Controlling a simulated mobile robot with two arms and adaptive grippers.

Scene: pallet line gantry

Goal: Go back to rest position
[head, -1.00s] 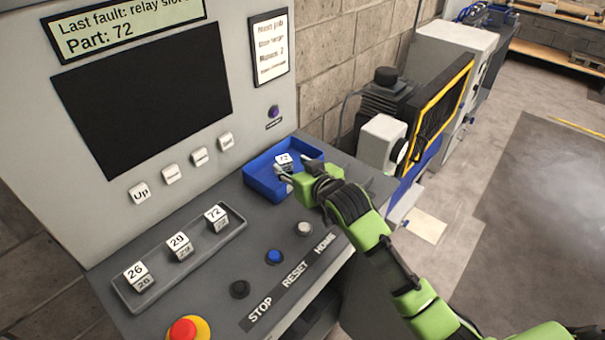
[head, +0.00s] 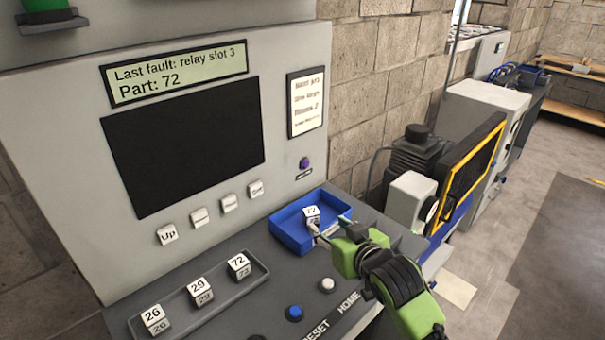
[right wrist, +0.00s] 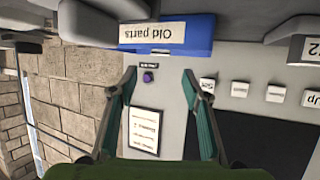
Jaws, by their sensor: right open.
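My right gripper (head: 322,232) is open and empty, by the near right side of the blue tray (head: 278,229) on the console. A white cube marked 72 (head: 311,213) sits in that tray, just beyond the fingertips in the head view. In the right wrist view, nothing is between the spread fingers (right wrist: 160,80). The tray's front, with an "Old parts" label (right wrist: 152,33), shows upside down there. The cube is not visible in that view. My left gripper is not in view.
A grey rack (head: 205,300) holds cubes marked 26, 29 and 72. Blue (head: 294,312) and white (head: 327,285) buttons lie near the right arm. The upright panel with a dark screen (head: 185,145) stands behind. Machines line the wall at right; floor is open beyond.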

